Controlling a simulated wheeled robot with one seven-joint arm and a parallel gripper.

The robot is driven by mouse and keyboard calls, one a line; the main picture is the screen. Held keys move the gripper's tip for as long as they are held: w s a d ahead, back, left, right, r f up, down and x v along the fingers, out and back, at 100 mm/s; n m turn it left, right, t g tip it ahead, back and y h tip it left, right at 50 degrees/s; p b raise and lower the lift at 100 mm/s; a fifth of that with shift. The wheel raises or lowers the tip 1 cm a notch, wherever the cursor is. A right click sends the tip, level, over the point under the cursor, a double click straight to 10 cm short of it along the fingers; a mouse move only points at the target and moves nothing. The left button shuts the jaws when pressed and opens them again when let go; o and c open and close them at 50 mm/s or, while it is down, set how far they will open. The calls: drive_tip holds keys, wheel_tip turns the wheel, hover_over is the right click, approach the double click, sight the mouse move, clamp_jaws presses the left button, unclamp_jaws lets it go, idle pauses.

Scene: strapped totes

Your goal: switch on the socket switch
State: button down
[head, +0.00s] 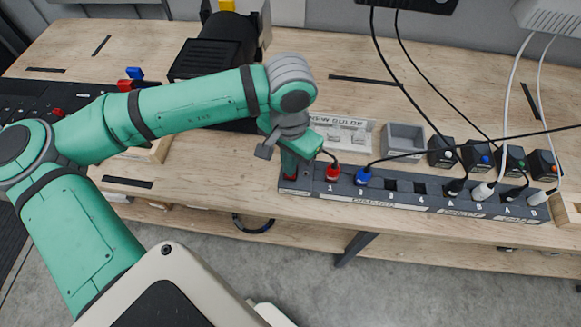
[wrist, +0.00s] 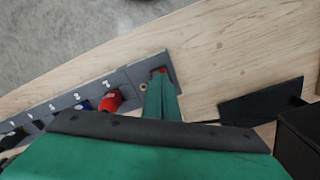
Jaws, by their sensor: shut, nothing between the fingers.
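The socket strip (head: 405,203) is a dark grey bar along the front edge of the wooden bench, with numbered sockets. The socket switch (wrist: 160,71) is a small red part at the strip's end, mostly hidden behind my fingers in the wrist view; in the head view red shows at the strip's left end (head: 291,177). My gripper (wrist: 161,82) is shut and empty, its green fingers pointing down with the tips at the switch. I cannot tell whether they touch it, nor whether the switch is on.
A red plug (head: 333,171) stands in socket 1 close beside my gripper, and a blue plug (head: 363,177) in socket 2. Several black and white plugs with cables fill the right part. A grey tray (head: 404,140) and a bulb holder (head: 345,135) stand behind the strip.

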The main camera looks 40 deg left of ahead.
drive_tip(key=shift+f, duration=0.7)
idle(0.4)
drive_tip(key=shift+r, duration=0.1)
wheel_tip(320, 180, up, 7)
idle(0.9)
drive_tip(key=shift+w, duration=0.1)
idle(0.4)
